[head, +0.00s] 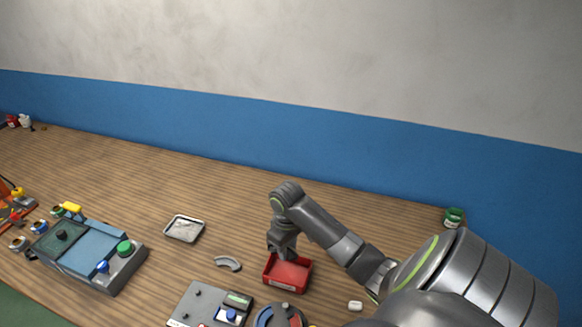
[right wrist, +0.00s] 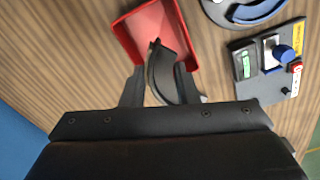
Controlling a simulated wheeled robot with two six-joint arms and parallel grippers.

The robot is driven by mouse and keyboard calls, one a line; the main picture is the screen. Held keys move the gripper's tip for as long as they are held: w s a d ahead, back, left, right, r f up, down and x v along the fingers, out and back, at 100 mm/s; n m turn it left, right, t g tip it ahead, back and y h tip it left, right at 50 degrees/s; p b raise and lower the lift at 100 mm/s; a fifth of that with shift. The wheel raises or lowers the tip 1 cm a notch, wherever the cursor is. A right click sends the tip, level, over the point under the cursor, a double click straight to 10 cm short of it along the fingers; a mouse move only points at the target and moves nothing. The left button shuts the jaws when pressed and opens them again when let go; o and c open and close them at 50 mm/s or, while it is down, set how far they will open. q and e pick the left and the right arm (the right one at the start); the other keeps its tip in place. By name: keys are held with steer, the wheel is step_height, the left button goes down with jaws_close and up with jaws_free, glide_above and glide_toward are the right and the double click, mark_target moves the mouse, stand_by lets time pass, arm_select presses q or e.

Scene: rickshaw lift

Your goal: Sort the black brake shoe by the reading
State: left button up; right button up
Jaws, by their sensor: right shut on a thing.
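My right gripper (head: 283,252) is over the red bin (head: 290,287). In the right wrist view its fingers (right wrist: 160,80) are shut on the black brake shoe (right wrist: 164,64), a dark curved piece. One end of the shoe reaches over the red bin (right wrist: 124,38); I cannot tell whether it touches the bottom. The shoe is hidden in the head view. A measuring device with a small green display (head: 238,299) stands in front of the bin; it also shows in the right wrist view (right wrist: 245,64). The reading is too small to make out. My left gripper is not in view.
A light grey curved shoe (head: 228,263) lies left of the red bin. A metal tray (head: 184,229) lies behind it. A blue and grey station (head: 92,254) with a green button stands at left. A round blue-rimmed item (head: 279,315) and a white block (head: 355,305) are near the front.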

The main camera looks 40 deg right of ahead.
steer(key=shift+s+d+r+n, duration=0.3)
steer(key=shift+s+r+n, duration=0.1)
steer(key=shift+n, duration=0.2)
steer(key=shift+f, duration=0.1)
step_height(320, 180, down, 4)
steer(key=b, duration=0.5)
steer(key=shift+f, duration=0.35)
steer(key=shift+f+b, duration=0.45)
steer(key=shift+f, duration=0.45)
steer(key=shift+p, duration=0.95)
steer(key=shift+f+p, duration=0.25)
steer(key=shift+p, duration=0.1)
stand_by(0.5)
steer(key=shift+f+p, duration=0.1)
steer(key=shift+p, duration=0.25)
stand_by(0.4)
stand_by(0.4)
